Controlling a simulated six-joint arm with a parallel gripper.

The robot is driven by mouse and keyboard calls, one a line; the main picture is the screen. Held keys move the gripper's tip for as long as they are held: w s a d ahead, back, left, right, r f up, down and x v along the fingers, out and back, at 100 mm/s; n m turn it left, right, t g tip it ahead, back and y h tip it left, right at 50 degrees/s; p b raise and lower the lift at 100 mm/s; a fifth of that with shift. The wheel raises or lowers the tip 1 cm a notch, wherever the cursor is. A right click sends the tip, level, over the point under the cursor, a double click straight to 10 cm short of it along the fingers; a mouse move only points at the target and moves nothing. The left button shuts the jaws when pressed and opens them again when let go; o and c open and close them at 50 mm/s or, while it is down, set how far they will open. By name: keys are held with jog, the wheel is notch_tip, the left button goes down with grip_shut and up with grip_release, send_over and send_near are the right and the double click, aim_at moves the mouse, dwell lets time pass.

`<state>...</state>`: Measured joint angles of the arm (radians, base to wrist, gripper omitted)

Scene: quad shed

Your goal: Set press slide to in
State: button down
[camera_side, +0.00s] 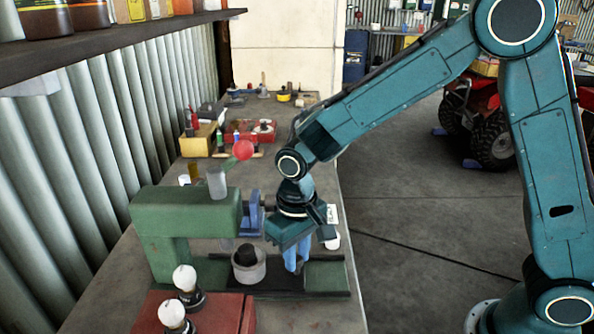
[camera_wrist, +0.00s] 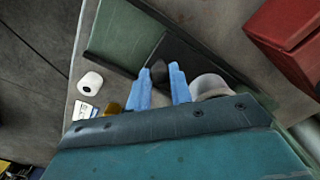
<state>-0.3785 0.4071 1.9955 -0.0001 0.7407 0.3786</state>
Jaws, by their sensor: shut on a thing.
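The green press (camera_side: 185,220) stands on the bench, with a red ball-ended lever at its top. Its dark slide track (camera_side: 300,294) runs to the right from under the press head, with a green plate (camera_side: 325,276) at the outer end. A grey round cup (camera_side: 249,272) with a dark piece in it sits on the track near the head. My gripper (camera_side: 292,268) points down over the track, right of the cup. In the wrist view its blue fingers (camera_wrist: 162,76) are shut on a dark knob (camera_wrist: 158,71). The knob is hidden in the side view.
A red box (camera_side: 205,312) with two white-topped knobs (camera_side: 185,278) stands in front of the press. A white roll (camera_wrist: 90,82) and a card lie near the bench edge. Yellow and red trays (camera_side: 250,132) stand behind.

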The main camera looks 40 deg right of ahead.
jog(key=shift+w, duration=0.1)
jog(key=c, duration=1.3)
grip_release()
jog(key=shift+o, duration=0.2)
jog(key=shift+r, duration=0.1)
notch_tip(320, 180, up, 14)
